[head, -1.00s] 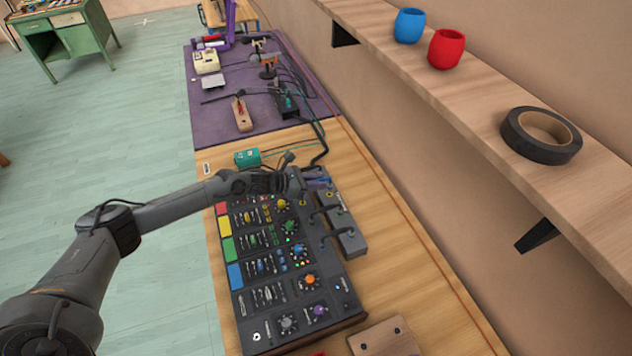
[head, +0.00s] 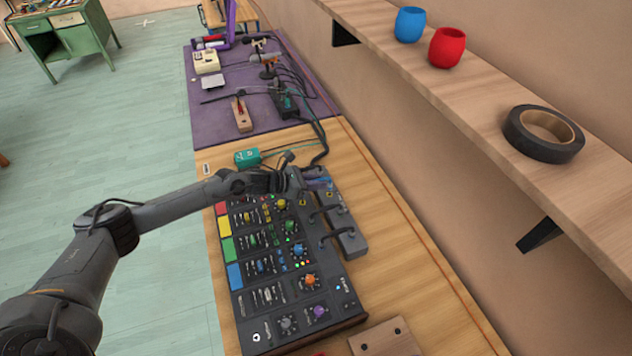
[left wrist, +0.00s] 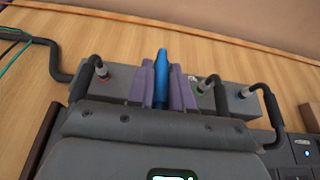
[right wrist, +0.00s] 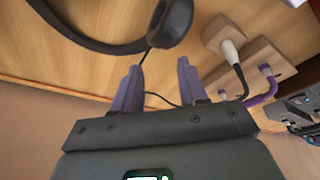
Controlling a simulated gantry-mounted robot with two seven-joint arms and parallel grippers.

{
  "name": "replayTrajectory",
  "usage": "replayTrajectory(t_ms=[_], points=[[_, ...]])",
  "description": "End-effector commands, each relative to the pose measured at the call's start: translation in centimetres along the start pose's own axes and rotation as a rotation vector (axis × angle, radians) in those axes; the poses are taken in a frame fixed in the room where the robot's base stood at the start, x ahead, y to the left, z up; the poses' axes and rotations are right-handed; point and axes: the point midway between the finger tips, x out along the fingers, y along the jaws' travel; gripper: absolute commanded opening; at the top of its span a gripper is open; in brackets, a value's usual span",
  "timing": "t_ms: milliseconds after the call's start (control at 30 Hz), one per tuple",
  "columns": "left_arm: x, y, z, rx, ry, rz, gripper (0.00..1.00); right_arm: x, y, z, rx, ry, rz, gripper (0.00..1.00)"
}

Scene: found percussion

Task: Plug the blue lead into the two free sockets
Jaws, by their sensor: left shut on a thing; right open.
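My left gripper (head: 316,179) is over the far right corner of the mixer (head: 290,310) in the head view. In the left wrist view its purple fingers (left wrist: 162,82) are shut on a blue plug (left wrist: 161,77), part of the blue lead, pointing up in the picture. Behind it lies a grey socket box (left wrist: 240,104), also visible at the mixer's right edge (head: 352,243). Dark leads with red-ringed and green-ringed plugs sit in the box on either side. The fingers hide the sockets behind them. My right gripper (right wrist: 156,85) is open and empty, seen only in the right wrist view.
The right wrist view shows a black lead end (right wrist: 171,22) and a wooden block (right wrist: 262,62) with white and purple plugs. A teal box (head: 247,158) lies beyond the mixer. A wall shelf (head: 480,105) with two cups and tape overhangs the right side.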

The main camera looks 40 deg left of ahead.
Motion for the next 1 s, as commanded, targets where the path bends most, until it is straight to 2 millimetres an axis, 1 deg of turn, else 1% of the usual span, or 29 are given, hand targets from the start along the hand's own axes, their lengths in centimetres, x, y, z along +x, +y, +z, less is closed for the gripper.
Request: replayTrajectory(t_ms=[300,800,1000], points=[[0.01,0.03,-0.03,0.0,0.0,0.0,0.0,0.48,0.04,0.17,-0.003,0.0,0.002,0.43],[0.01,0.02,0.03,0.0,-0.001,0.0,0.0,0.44,-0.15,0.12,0.005,0.001,-0.004,0.43],[0.03,0.03,-0.05,0.001,0.0,0.0,0.0,0.74,-0.2,0.21,0.007,0.001,-0.005,0.43]])
